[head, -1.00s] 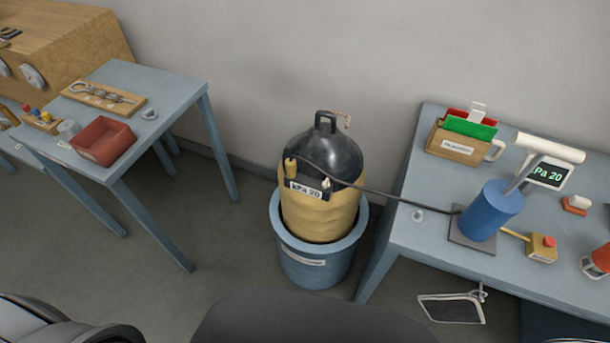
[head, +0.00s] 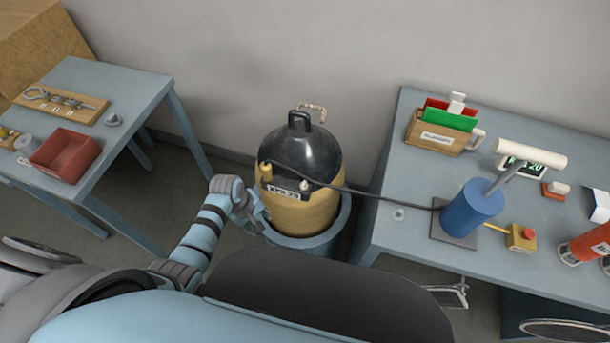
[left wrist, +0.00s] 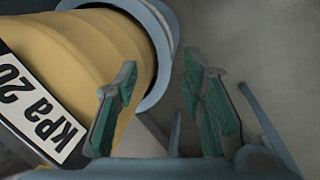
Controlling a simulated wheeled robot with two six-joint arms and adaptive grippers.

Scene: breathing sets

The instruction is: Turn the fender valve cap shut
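The fender (head: 296,206) is a yellow body with a black top (head: 300,150), standing upright in a blue tub (head: 346,222). A label reading "kPa 20" is on its front, and it fills the left side of the left wrist view (left wrist: 62,140). A small pale knob (head: 304,185), possibly the valve cap, sits right of the label. A yellow fitting (head: 265,171) with a dark hose is at its upper left. My left gripper (head: 260,218) is left of the fender, below the fitting. Its green-padded fingers are open and empty in the left wrist view (left wrist: 160,72). My right gripper is out of view.
The right table (head: 420,205) holds a blue pump (head: 470,208), joined by the hose (head: 375,194) to the fitting. The left table (head: 130,82) holds a red tray (head: 66,157) and a wooden board (head: 60,103). Grey wall stands close behind the fender.

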